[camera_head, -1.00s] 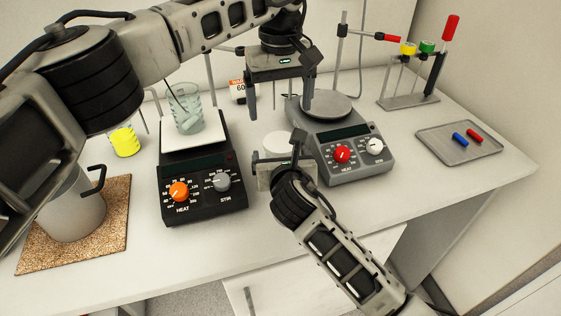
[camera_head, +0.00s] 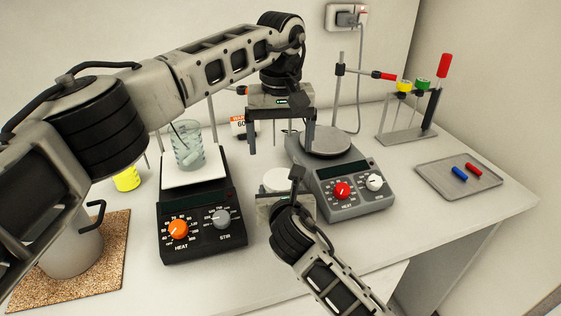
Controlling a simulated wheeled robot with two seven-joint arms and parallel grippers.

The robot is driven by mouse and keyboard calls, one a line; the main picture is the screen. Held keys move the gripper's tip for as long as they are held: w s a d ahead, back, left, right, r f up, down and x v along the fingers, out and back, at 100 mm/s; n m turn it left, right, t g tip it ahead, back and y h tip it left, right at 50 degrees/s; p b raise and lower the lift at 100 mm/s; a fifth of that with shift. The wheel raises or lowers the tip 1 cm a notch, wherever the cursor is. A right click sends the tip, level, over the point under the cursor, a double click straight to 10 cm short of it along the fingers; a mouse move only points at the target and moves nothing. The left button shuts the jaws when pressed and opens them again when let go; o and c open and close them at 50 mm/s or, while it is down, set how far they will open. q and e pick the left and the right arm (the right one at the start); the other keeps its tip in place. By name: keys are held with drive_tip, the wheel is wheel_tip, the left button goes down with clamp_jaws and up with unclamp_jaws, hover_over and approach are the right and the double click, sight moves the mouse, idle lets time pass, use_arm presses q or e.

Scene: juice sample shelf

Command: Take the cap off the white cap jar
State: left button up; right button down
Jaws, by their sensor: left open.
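The white cap jar (camera_head: 277,180) shows as a pale round top between the two hot plates; its lower body is hidden behind my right gripper. My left gripper (camera_head: 281,145) hangs above it, fingers pointing down and spread apart. It is open and empty, with a gap between its fingertips and the cap. My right gripper (camera_head: 284,196) is at the near side of the jar, low over the table. Its fingers are mostly hidden, so I cannot tell whether they close on the jar.
A black hot plate (camera_head: 203,237) with a glass beaker (camera_head: 187,150) stands left. A grey hot plate (camera_head: 350,190) stands close on the right. Farther right are a rack (camera_head: 408,135) and a tray (camera_head: 487,183) with red and blue pieces.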

sight(280, 178)
use_arm(q)
drive_tip(key=shift+f+m, duration=0.15)
drive_tip(key=shift+m, duration=0.75)
wheel_tip(280, 178, down, 8)
drive_tip(key=shift+r, duration=0.15)
drive_tip(key=c, duration=1.1)
drive_tip(key=n, duration=1)
